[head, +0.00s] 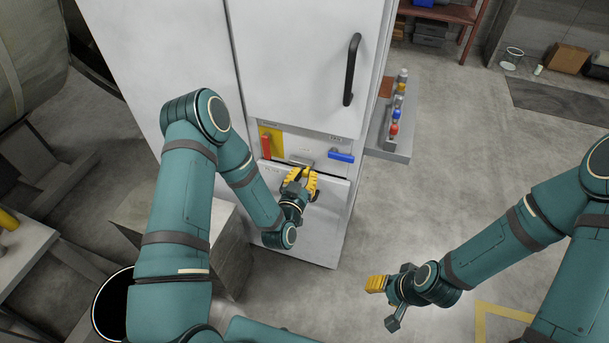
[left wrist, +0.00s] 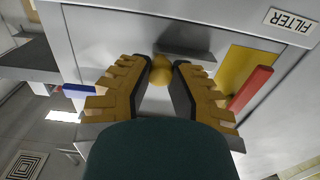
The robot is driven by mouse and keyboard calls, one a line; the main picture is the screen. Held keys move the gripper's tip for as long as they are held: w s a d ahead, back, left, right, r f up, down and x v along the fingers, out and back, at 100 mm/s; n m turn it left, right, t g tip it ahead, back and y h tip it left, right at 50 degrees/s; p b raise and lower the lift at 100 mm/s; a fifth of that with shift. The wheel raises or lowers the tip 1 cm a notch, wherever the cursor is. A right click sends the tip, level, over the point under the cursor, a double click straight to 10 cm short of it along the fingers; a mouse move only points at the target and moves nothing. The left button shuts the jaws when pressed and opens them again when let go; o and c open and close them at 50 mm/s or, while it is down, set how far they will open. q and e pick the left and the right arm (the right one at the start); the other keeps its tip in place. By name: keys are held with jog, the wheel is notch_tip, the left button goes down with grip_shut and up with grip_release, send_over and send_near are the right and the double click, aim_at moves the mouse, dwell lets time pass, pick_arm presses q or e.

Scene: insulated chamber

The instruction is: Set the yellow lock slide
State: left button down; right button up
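A rounded yellow piece (left wrist: 160,70), seemingly the yellow lock slide, shows between my left fingertips in the left wrist view, by a grey ledge on the cabinet front. My left gripper (head: 302,175) points at the cabinet front, below the small panel, its yellow fingers on either side of that piece. A gap shows between the fingers. I cannot tell whether the pads press on the piece. In the head view the fingers hide it. My right gripper (head: 384,302) is open and empty over the floor, away from the cabinet.
A red handle (head: 266,147) on a yellow plate (head: 277,133) sits left of my left gripper, a blue handle (head: 341,156) right. A black door handle (head: 352,70) is above. A side shelf (head: 398,148) bears several small items.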

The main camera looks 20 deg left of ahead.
aim_at(291, 162)
pick_arm(q)
jog(key=a+b, duration=0.2)
jog(key=a, duration=0.2)
jog(key=shift+w+a, duration=0.15)
jog(key=shift+a, duration=0.6)
jog(key=shift+r, duration=0.15)
jog(key=c, duration=0.8)
grip_release()
jog(key=shift+o, duration=0.2)
